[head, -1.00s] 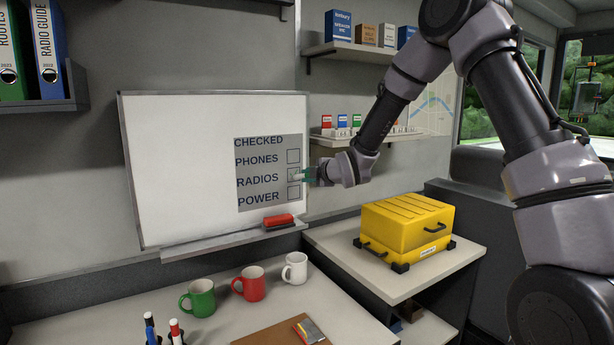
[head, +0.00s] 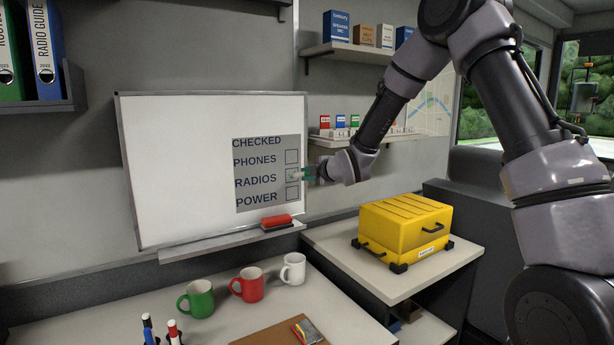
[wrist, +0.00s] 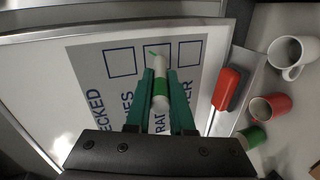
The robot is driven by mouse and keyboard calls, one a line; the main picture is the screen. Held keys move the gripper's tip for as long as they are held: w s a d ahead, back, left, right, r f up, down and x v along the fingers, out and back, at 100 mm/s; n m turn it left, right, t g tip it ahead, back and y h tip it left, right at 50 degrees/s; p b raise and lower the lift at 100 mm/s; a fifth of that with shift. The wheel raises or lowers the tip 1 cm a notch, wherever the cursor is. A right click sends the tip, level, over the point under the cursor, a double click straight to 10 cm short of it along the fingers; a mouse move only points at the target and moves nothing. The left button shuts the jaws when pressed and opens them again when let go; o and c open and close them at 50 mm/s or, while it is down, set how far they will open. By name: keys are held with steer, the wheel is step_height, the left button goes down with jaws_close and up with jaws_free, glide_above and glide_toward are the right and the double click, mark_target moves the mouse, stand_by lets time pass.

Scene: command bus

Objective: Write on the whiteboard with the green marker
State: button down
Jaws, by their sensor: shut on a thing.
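The whiteboard (head: 180,165) hangs on the wall, with a grey printed panel (head: 266,196) listing CHECKED, PHONES, RADIOS and POWER beside three boxes. My gripper (head: 309,174) is at the panel's right edge, level with the RADIOS box (head: 292,175). In the wrist view my gripper (wrist: 161,84) has its green fingers shut on the green marker (wrist: 160,92), a white barrel with a green band. Whether the tip touches the board is unclear.
A red eraser (head: 277,221) lies on the board's ledge (head: 225,243). Green (head: 197,299), red (head: 248,284) and white (head: 293,268) mugs stand on the desk below. A yellow case (head: 405,228) sits on the side counter. Pens (head: 172,330) stand at the front.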

steer(key=shift+w+d+r, duration=0.2)
steer(key=shift+d+r, duration=0.05)
steer(key=shift+r, duration=0.2)
steer(key=shift+w+d+r, duration=0.15)
steer(key=shift+d+r, duration=0.05)
steer(key=shift+r, duration=0.2)
stand_by(0.9)
steer(key=s+d, duration=0.3)
steer(key=s, duration=0.2)
steer(key=shift+s+d, duration=0.2)
steer(key=shift+d, duration=0.15)
stand_by(0.4)
stand_by(0.4)
